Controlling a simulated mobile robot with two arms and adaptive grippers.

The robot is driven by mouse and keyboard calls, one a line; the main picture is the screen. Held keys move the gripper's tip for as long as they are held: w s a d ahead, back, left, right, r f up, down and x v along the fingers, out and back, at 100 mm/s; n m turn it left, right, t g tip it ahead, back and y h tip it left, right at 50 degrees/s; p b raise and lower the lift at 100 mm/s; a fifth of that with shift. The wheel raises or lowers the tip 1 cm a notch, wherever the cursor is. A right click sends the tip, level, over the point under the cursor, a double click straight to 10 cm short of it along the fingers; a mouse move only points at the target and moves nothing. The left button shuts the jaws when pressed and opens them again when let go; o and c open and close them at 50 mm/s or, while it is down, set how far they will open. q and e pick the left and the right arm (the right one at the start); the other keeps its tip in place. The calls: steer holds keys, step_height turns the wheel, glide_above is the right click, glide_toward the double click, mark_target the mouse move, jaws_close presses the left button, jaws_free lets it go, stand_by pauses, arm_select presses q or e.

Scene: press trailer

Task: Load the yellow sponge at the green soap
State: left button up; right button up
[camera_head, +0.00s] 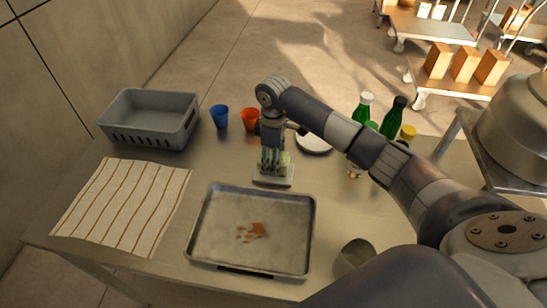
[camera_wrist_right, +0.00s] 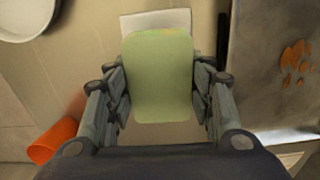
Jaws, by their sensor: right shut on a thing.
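My right gripper (camera_head: 272,167) points straight down over the table. In the right wrist view its fingers stand on both sides of a rounded yellow-green block, the sponge (camera_wrist_right: 158,75), and are shut on it. Below it is a pale, flat dish (camera_head: 273,182), whose edge also shows in the wrist view (camera_wrist_right: 155,20). Some green shows between the fingers and the dish in the head view; the soap cannot be told apart from the sponge there. Whether the sponge touches what lies under it is hidden. My left gripper is not in view.
A metal tray (camera_head: 215,235) with a brown-orange stain lies in front of the dish. A striped cloth (camera_head: 125,205) and grey crate (camera_head: 150,133) are at left. Blue (camera_head: 220,117) and orange (camera_head: 250,119) cups, a white plate (camera_head: 314,145) and green bottles (camera_head: 393,120) stand behind.

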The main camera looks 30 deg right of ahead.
steer(key=shift+s, duration=0.1)
stand_by(0.3)
step_height(320, 180, up, 7)
steer(key=p, duration=0.6)
stand_by(0.5)
stand_by(0.3)
